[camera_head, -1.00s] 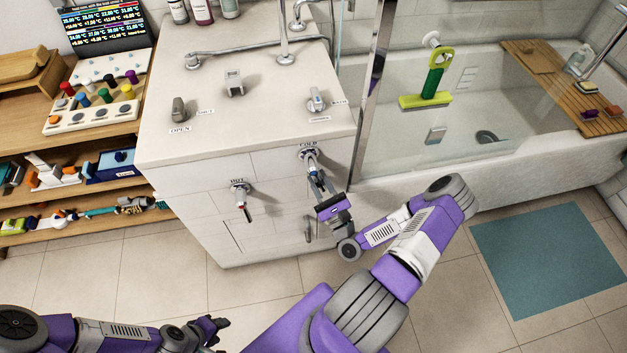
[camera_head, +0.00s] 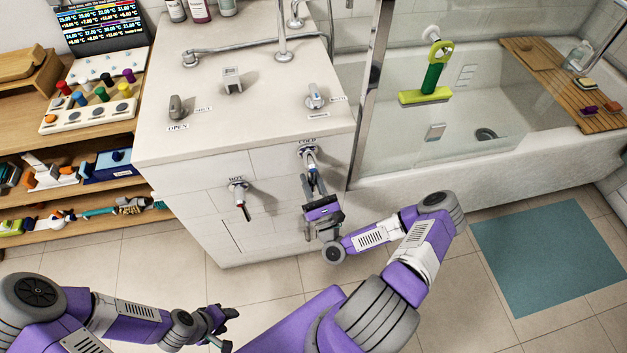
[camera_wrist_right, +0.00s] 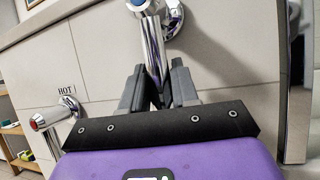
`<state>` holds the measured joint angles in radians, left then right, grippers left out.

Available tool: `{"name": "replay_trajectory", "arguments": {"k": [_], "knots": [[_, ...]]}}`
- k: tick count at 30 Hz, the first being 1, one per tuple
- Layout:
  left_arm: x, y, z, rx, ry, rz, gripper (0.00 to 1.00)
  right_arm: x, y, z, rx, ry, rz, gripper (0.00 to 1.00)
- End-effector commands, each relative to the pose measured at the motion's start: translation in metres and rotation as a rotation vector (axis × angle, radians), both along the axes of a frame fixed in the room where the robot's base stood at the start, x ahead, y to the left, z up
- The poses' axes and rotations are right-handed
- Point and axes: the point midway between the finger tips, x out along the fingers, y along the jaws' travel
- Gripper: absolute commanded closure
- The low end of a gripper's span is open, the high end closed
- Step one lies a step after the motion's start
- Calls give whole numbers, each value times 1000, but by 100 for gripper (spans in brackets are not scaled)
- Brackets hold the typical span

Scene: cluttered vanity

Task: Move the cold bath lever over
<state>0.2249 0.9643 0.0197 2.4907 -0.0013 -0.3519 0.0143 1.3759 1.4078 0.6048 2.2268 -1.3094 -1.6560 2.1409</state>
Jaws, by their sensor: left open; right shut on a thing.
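The cold bath lever (camera_head: 309,161) is a chrome handle on the front face of the white tiled cabinet, below a COLD label. In the right wrist view the chrome lever (camera_wrist_right: 154,45) hangs down from its round wall plate, with a blue cap at its top. My right gripper (camera_head: 314,186) is shut on the lever's lower end; its dark fingers (camera_wrist_right: 157,92) sit on both sides of it. The lever's tip is partly hidden between them. My left gripper (camera_head: 228,318) is open and empty, low over the floor in front of the cabinet.
The hot lever (camera_head: 239,193) with a red tip is to the left on the same face. Knobs and a faucet stand on the cabinet top (camera_head: 205,145). A glass panel and bathtub (camera_head: 560,150) are at the right. The floor in front is free.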

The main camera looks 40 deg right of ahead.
Motion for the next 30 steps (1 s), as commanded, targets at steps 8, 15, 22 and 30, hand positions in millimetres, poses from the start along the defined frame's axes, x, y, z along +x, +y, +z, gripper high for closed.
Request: {"name": "replay_trajectory", "arguments": {"k": [8, 15, 22, 30], "knots": [[0, 0, 0, 0, 0, 0, 52, 0, 1, 0, 0, 0, 4, 50], [0, 0, 0, 0, 0, 0, 52, -1, 0, -1, 0, 1, 2, 50], [0, 0, 3, 0, 0, 0, 52, -26, 6, -15, 1, 4, 1, 50], [0, 0, 6, 0, 0, 0, 52, -60, 13, -33, 1, 1, 2, 50]]}}
